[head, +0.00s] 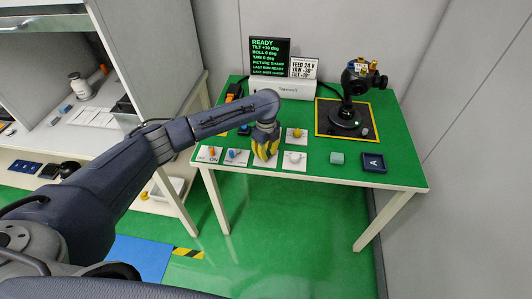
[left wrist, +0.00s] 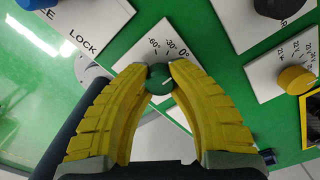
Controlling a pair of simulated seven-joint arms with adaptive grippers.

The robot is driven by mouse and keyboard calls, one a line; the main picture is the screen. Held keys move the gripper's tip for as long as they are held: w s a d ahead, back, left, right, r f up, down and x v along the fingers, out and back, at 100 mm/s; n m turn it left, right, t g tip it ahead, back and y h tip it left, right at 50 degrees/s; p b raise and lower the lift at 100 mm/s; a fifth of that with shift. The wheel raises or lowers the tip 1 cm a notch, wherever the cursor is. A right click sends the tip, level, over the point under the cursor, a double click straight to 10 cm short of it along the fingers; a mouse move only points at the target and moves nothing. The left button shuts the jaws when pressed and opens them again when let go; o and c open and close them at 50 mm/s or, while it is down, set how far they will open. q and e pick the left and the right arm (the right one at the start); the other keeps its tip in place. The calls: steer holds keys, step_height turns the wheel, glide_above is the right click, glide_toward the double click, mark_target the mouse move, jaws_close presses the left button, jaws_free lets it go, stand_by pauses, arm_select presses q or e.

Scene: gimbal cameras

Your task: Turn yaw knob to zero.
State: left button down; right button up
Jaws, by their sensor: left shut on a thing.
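In the left wrist view, a round green knob (left wrist: 159,80) with a short white pointer mark sits on a white plate (left wrist: 145,42) printed with -60°, -30° and 0°. My left gripper (left wrist: 160,72) is shut on this knob, one yellow finger on each side. The mark slants up and to the right; I cannot tell exactly which value it meets. In the head view my left gripper (head: 265,152) points down at the front of the green table (head: 330,165) and hides the knob. The display (head: 269,56) there seems to read yaw 0 deg. My right gripper is not in view.
A yellow-orange knob (head: 296,132) and a white knob (head: 294,157) stand on plates close to the right of the gripper. A black gimbal (head: 350,95) stands at the back right.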

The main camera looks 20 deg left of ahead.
mark_target(266, 152)
arm_select(q)
steer(key=shift+d, duration=0.1)
steer(key=c, duration=1.1)
jaws_free()
steer(key=shift+o, duration=0.2)
step_height(266, 152, up, 12)
steer(key=shift+o, duration=0.2)
